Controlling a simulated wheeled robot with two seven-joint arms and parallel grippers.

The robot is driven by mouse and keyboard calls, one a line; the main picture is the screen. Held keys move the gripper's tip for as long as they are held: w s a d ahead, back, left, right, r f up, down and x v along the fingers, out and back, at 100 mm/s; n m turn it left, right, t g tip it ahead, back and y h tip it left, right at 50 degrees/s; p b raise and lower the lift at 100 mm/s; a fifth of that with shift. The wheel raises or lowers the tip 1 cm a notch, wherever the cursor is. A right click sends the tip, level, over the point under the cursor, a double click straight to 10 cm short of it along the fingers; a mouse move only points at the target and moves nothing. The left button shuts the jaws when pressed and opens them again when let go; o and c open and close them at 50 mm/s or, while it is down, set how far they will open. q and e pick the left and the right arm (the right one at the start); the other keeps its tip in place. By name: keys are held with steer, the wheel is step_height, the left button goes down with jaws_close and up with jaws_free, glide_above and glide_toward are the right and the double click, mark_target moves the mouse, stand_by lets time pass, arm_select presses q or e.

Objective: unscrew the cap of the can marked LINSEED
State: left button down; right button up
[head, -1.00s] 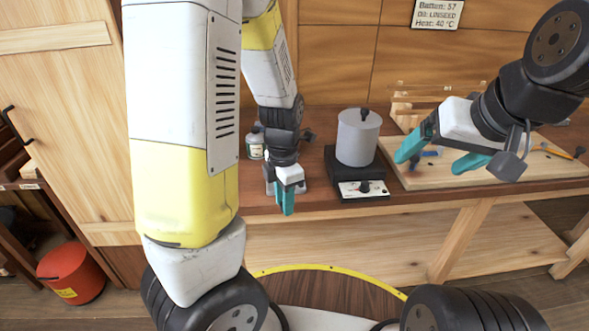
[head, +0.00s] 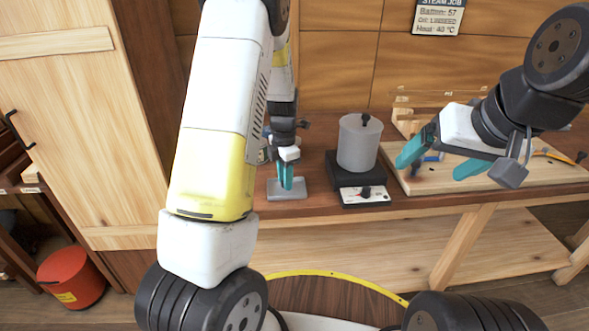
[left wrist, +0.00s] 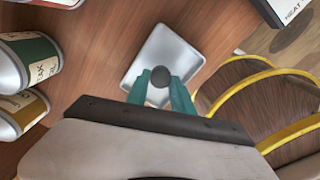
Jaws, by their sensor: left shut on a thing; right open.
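My left gripper (head: 285,182) is over a small grey tray (head: 271,196) on the bench. In the left wrist view, its teal fingers (left wrist: 160,92) are shut on a dark round cap (left wrist: 158,78). The cap is over the tray (left wrist: 178,50); whether it touches the tray I cannot tell. Two cans show at the left there, one with a green label (left wrist: 38,58) and one with a yellowish label (left wrist: 22,112). Their names are not clearly readable, so I cannot tell which is LINSEED. My right gripper (head: 436,161) is open and empty above a wooden board.
A grey lidded pot (head: 358,145) stands on a black heater with a white control panel (head: 365,195), right of the tray. The wooden board (head: 440,182) carries small tools. A sign (head: 438,16) hangs on the back wall. A red bucket (head: 75,277) stands on the floor at left.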

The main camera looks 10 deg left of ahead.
arm_select(q)
steer(key=shift+f, duration=0.75)
steer(key=shift+f, duration=0.1)
steer(key=c, duration=1.4)
jaws_free()
